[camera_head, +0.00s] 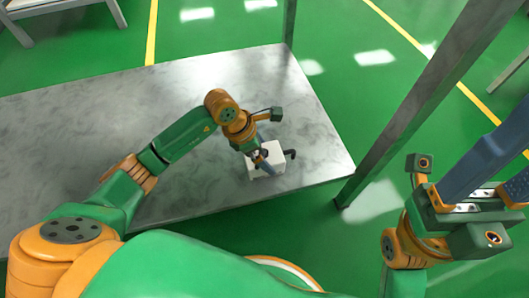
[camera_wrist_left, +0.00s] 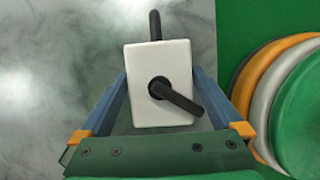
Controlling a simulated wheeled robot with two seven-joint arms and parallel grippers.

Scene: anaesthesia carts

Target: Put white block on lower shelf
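The white block (camera_head: 268,160) rests on the grey metal table near its front right edge. In the left wrist view the white block (camera_wrist_left: 145,62) lies between the two blue fingers, with a black bar across its face and another black piece beyond its far edge. My left gripper (camera_head: 260,158) is down at the block. In the left wrist view the left gripper's fingertips (camera_wrist_left: 160,75) lie close along the block's two sides; contact is not clear. My right gripper (camera_head: 500,172) is open and empty at the right, away from the table. No lower shelf can be told apart.
The metal table top (camera_head: 80,120) is otherwise bare. A grey post (camera_head: 430,90) rises near its right corner, between the table and my right arm. Another post (camera_head: 289,22) stands at the back corner. Green floor (camera_head: 230,30) with yellow lines lies around.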

